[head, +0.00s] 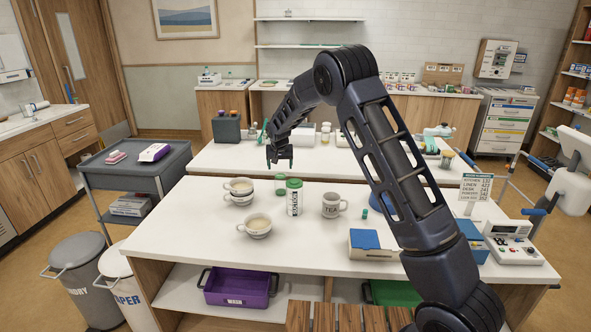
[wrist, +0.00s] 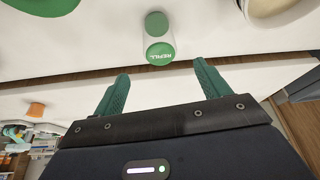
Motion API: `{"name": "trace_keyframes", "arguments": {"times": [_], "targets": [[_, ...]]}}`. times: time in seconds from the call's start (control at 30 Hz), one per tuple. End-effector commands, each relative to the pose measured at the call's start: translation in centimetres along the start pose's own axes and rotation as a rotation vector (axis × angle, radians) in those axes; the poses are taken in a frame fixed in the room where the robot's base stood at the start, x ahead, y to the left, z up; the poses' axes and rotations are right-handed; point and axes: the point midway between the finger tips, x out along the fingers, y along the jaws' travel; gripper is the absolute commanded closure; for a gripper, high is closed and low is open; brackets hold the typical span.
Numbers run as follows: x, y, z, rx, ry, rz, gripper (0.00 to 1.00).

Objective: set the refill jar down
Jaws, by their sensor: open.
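The refill jar (wrist: 158,45) is small, with green ends, a pale middle and the word REFILL on its near green face. In the wrist view it is beyond my fingertips, apart from both. In the head view a small green-lidded jar (head: 280,185) stands near the back edge of the white near table (head: 190,215), just below my gripper (head: 280,166). My gripper's green fingers also show in the wrist view (wrist: 160,82), spread apart with nothing between them.
A taller green-lidded jar (head: 294,199) stands close to the right of the small one, then a TEA mug (head: 332,205). Filled cups (head: 258,226) stand to the left. A blue-topped box (head: 370,245) is farther right. The table's left front is clear.

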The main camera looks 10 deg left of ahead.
Motion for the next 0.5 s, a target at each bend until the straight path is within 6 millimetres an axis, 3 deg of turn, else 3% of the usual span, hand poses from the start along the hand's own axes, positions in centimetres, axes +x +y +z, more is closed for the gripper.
{"name": "trace_keyframes", "arguments": {"times": [0.27,0.37,0.5], "targets": [[-0.8,0.7,-0.2,0.005,0.001,-0.001,0.25],[-2.6,2.5,-0.4,0.017,-0.001,-0.002,0.25],[-6.9,6.8,-0.3,0.041,-0.008,-0.006,0.25]]}}
